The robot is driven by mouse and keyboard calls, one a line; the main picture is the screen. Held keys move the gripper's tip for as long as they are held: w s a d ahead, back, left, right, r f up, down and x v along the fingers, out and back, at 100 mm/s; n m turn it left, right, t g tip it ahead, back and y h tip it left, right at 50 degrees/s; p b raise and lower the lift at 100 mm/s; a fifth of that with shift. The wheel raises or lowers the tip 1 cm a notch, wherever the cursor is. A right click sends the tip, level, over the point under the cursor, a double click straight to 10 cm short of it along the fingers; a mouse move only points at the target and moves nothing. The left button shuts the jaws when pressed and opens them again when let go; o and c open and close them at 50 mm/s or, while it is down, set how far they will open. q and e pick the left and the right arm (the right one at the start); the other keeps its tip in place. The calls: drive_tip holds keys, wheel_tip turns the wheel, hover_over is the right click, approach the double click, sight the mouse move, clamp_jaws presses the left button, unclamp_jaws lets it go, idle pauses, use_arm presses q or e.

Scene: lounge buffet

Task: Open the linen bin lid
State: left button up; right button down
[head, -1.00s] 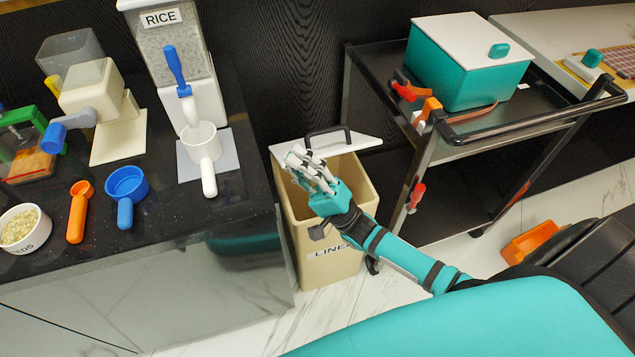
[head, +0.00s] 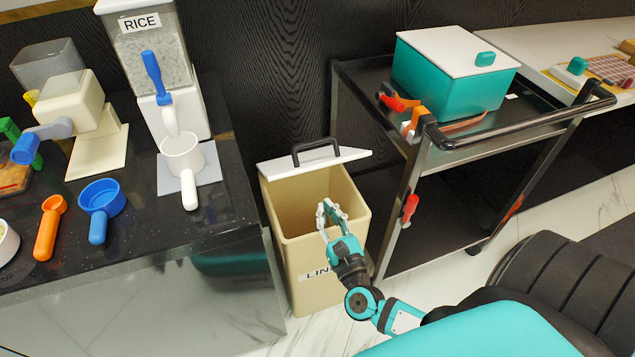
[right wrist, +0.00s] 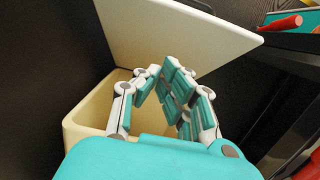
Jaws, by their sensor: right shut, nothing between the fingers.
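The beige linen bin (head: 309,255) stands on the floor between the dark counter and the black cart, its label partly covered by my right arm. Its white lid (head: 340,158) with a black handle (head: 316,149) is raised at the back edge, leaving the bin's mouth uncovered. In the right wrist view the lid (right wrist: 170,35) stands tilted up behind the bin rim (right wrist: 82,122). My right gripper (head: 331,208) is shut and empty over the front part of the opening, apart from the lid; its fingers also show in the right wrist view (right wrist: 159,72). My left gripper is out of view.
The counter (head: 140,225) at left holds a rice dispenser (head: 150,70), a white mug (head: 181,155) and scoops. The cart (head: 425,165) at right carries a teal box (head: 450,85) and has a protruding black handle. Pale floor shows right of the bin.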

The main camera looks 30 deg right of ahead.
use_arm(q)
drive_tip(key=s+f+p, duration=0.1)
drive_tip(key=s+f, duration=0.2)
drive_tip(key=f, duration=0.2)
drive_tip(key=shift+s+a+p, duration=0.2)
drive_tip(key=shift+p, duration=0.15)
use_arm(e)
drive_tip(key=w+d+r, duration=0.1)
drive_tip(key=w+r, duration=0.2)
drive_tip(key=w, duration=0.2)
drive_tip(key=shift+w+d+r, duration=0.2)
drive_tip(key=shift+w+r, duration=0.05)
drive_tip(key=shift+r, duration=0.1)
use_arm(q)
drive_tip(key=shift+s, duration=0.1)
use_arm(e)
drive_tip(key=shift+r, duration=0.1)
